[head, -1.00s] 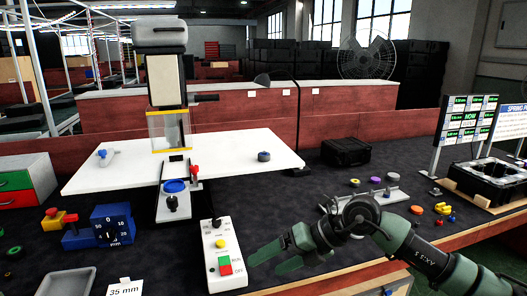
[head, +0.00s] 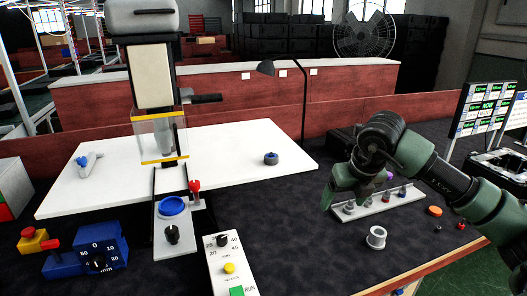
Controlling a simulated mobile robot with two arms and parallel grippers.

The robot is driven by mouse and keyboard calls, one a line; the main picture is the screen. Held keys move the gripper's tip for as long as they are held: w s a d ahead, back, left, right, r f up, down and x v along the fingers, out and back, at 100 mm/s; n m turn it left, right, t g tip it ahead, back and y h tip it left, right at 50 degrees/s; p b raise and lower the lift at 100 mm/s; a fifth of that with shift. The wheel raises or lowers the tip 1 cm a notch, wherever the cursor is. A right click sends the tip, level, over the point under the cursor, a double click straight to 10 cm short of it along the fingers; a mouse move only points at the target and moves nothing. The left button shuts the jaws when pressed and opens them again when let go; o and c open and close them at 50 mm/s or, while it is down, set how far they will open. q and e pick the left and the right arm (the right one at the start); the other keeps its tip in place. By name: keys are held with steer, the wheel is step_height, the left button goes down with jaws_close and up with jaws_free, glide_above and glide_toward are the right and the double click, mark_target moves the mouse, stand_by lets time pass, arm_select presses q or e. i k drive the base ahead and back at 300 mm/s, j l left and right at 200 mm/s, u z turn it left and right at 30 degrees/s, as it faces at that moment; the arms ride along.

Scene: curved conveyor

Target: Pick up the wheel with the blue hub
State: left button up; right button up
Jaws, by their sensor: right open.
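A small dark wheel with a bluish hub (head: 271,158) lies flat on the right part of the white tabletop (head: 235,140). My right gripper (head: 336,194) hangs to the right of and nearer than this wheel, just off the board's right corner, with its fingers pointing down and left. It is open, nothing shows between its fingers, and it is apart from the wheel. My left gripper is not in view.
A grey spool (head: 376,237) and an orange disc (head: 435,211) lie on the dark mat. A press with a clear guard (head: 160,136) stands left of the wheel.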

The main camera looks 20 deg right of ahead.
mark_target(268, 160)
steer(key=i, duration=1.3)
